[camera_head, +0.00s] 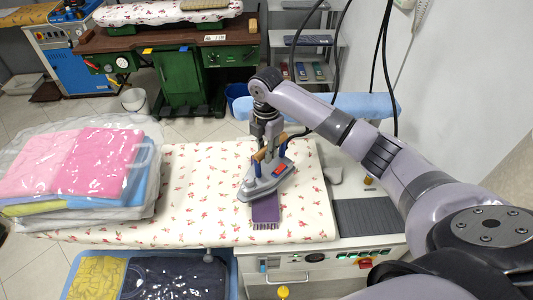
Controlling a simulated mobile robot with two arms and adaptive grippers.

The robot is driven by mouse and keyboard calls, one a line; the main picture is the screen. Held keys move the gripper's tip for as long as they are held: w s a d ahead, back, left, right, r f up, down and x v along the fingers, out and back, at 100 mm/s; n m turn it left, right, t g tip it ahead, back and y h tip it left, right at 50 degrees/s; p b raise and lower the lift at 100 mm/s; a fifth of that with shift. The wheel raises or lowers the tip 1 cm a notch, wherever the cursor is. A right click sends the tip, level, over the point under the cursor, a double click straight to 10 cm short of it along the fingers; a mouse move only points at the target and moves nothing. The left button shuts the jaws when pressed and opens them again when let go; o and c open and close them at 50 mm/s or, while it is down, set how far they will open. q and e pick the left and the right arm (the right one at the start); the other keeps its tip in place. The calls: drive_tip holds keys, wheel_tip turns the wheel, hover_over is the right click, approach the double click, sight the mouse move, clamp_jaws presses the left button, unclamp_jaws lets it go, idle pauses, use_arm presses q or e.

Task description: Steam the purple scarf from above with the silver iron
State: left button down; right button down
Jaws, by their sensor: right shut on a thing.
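The silver iron (262,184), grey with a red patch on its side, is in my right gripper (268,142), which comes down from above and is shut on the iron's upper part. The folded purple scarf (265,213) lies on the flowered ironing board (190,200). The iron is over the scarf's far part and hides it; the near end with its fringe shows. I cannot tell whether the iron touches the scarf or hangs just above it. My left gripper is not in view.
Bagged folded clothes (70,165) are stacked on the board's left end. A dark ribbed pad (367,216) is at the right. A blue bin with clothes (150,275) stands below the front edge. The board's middle is clear.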

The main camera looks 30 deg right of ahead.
drive_tip(key=shift+w+d+r+b, duration=0.1)
drive_tip(key=shift+w+d+b, duration=0.2)
drive_tip(key=shift+w, duration=0.4)
drive_tip(key=shift+w+d+r+b, duration=0.1)
drive_tip(key=shift+w+d+b, duration=0.2)
drive_tip(key=shift+w, duration=0.4)
drive_tip(key=shift+w+d+r+b, duration=0.1)
drive_tip(key=shift+w+d+b, duration=0.2)
drive_tip(key=shift+w, duration=0.4)
drive_tip(key=w+d+r+p, duration=0.1)
drive_tip(key=w+d+r, duration=0.1)
drive_tip(key=w+r, duration=0.3)
drive_tip(key=shift+w+d+r, duration=0.15)
drive_tip(key=shift+d, duration=0.15)
idle(0.4)
idle(1.0)
